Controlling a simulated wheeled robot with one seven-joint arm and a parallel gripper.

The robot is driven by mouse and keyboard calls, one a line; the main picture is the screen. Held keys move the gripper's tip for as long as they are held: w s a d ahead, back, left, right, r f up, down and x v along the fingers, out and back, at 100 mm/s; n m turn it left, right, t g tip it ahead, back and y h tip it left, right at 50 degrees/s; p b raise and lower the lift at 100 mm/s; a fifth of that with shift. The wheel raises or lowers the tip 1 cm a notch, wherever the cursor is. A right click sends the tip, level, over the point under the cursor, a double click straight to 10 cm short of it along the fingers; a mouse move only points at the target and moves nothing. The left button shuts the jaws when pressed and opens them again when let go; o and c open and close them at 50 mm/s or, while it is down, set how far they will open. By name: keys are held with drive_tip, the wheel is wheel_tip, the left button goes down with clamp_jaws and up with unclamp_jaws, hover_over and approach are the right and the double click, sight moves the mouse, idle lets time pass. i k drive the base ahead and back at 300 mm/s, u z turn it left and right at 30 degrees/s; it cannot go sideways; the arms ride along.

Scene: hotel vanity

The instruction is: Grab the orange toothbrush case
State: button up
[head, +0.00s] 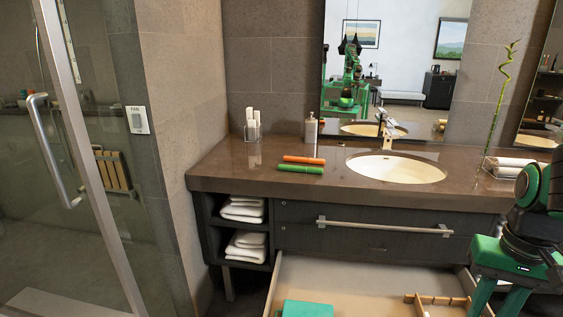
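The orange toothbrush case (304,159) lies flat on the brown vanity counter (232,172), left of the white sink. A green case (300,169) of similar shape lies just in front of it, nearly parallel. Part of my green and black arm shows at the right edge, in front of the counter's right end and well apart from the orange case. My gripper itself cannot be made out there. The mirror (390,75) shows a small reflection of my body, too small to tell the gripper's state.
A soap bottle (311,127) and a clear holder (252,131) stand behind the cases. The sink (396,169) and faucet (386,130) are to their right. Below, an open drawer (350,278) juts out, holding a teal item (306,309). A glass door (75,150) stands at left.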

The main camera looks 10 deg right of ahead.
sight(290, 158)
drive_tip(key=k, duration=0.5)
drive_tip(key=u, duration=1)
drive_tip(key=i, duration=1.65)
drive_tip(key=z, duration=1.5)
